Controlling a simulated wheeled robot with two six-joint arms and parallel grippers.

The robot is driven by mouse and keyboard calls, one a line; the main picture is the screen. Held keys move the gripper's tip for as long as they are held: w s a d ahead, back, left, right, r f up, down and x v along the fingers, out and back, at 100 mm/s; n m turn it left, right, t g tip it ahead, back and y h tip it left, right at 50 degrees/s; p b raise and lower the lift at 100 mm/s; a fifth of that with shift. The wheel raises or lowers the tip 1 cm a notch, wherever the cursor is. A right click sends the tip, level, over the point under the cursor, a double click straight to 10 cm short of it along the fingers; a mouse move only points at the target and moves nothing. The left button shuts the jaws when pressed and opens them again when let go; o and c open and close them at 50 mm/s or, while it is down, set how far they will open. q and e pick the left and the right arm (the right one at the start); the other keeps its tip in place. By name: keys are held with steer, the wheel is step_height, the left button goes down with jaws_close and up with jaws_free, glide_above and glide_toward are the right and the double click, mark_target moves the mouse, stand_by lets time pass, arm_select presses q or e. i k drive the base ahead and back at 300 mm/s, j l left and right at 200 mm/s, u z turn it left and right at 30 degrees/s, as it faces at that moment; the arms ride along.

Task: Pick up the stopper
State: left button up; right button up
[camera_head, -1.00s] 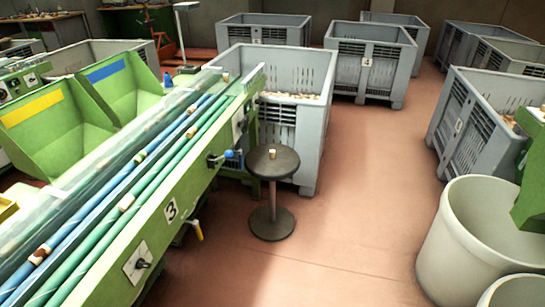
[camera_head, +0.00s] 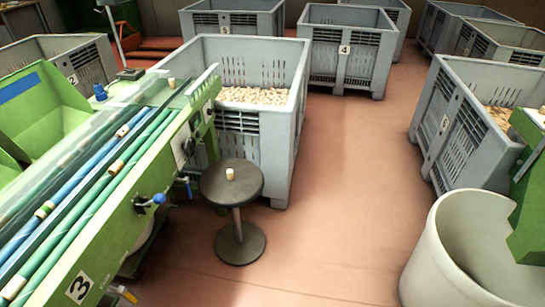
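A small pale cork stopper (camera_head: 230,174) stands upright on the round dark top of a pedestal stool (camera_head: 218,193). The stool is on the floor left of the picture's middle, beside the green machine and in front of a grey crate. Another small cork-coloured piece (camera_head: 172,83) sits at the far end of the green machine. Neither of my grippers shows in the head view.
The green machine (camera_head: 150,217) with blue and green rollers fills the left. A grey crate of corks (camera_head: 283,147) stands behind the stool. More grey crates (camera_head: 340,75) stand behind and right. A pale round bin (camera_head: 440,250) is at lower right. Reddish floor (camera_head: 340,200) between is clear.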

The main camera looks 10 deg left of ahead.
mark_target(230, 172)
steer(key=i+l+z, duration=0.15)
steer(key=i, duration=1.5)
steer(key=i+u, duration=0.35)
steer(key=u, duration=0.15)
steer(key=i+l+u, duration=0.2)
steer(key=u, duration=0.25)
steer(key=i+l+u, duration=0.3)
steer(key=u, duration=0.2)
steer(key=i, duration=0.05)
